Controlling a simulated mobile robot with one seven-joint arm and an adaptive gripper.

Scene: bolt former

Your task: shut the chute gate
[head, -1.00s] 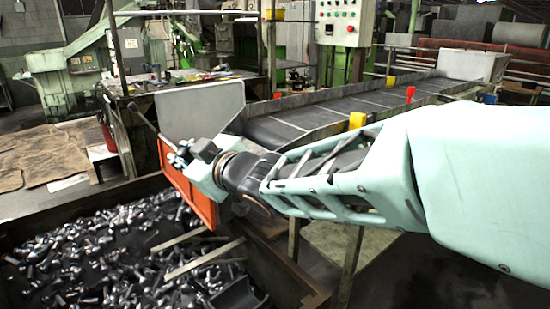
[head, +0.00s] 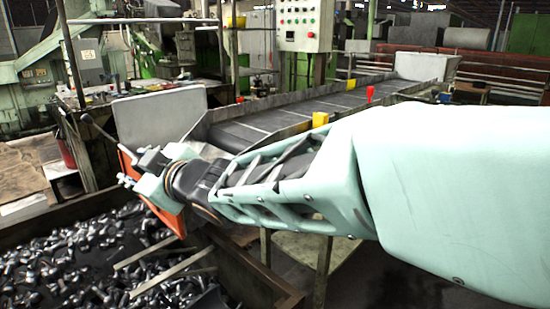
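An orange panel (head: 169,217), which looks like the chute gate, hangs at the near left end of the chute (head: 240,136), above the bolt bin. A thin dark rod (head: 97,128) sticks out up and left from its top corner. My arm reaches in from the right. My gripper (head: 138,168) is in front of the panel and covers much of its middle and upper part. I cannot tell whether it touches the panel or the rod. The fingers are small and partly hidden behind the gripper's body, so their opening is unclear.
A bin (head: 255,278) full of loose bolts lies below, with bars across it. A grey upright plate (head: 160,116) stands behind the gripper. A control box (head: 304,25) and green machinery stand at the back. Yellow and red blocks line the chute's edge.

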